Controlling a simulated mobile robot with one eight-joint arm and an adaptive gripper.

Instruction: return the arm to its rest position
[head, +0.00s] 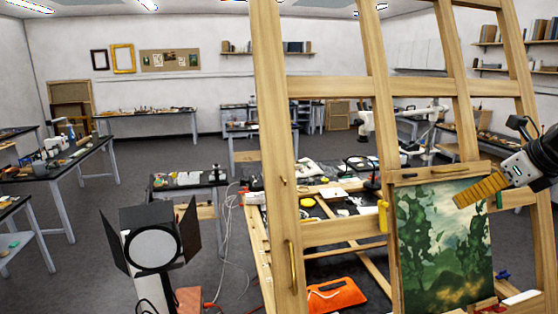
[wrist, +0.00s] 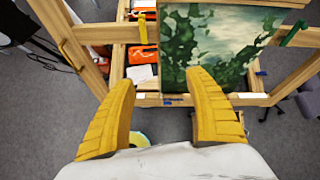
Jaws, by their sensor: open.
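My gripper (head: 480,190) is at the right of the head view, in front of the upper right part of a green landscape painting (head: 440,245). In the wrist view my gripper (wrist: 162,92) shows two yellow ribbed fingers spread well apart, with nothing between them. The painting also shows beyond the fingertips in the wrist view (wrist: 215,38). It stands upright on a large wooden easel (head: 275,150). I cannot tell the exact gap between the fingers and the painting. A white rounded surface (wrist: 165,165) fills the bottom of the wrist view.
A studio lamp (head: 155,248) with black flaps stands left of the easel. An orange pouch (head: 337,295) lies behind the easel's lower bars. Cluttered worktables, such as the one at the left (head: 60,165), stand around the room. Grey floor (head: 95,240) is open between the left tables and the lamp.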

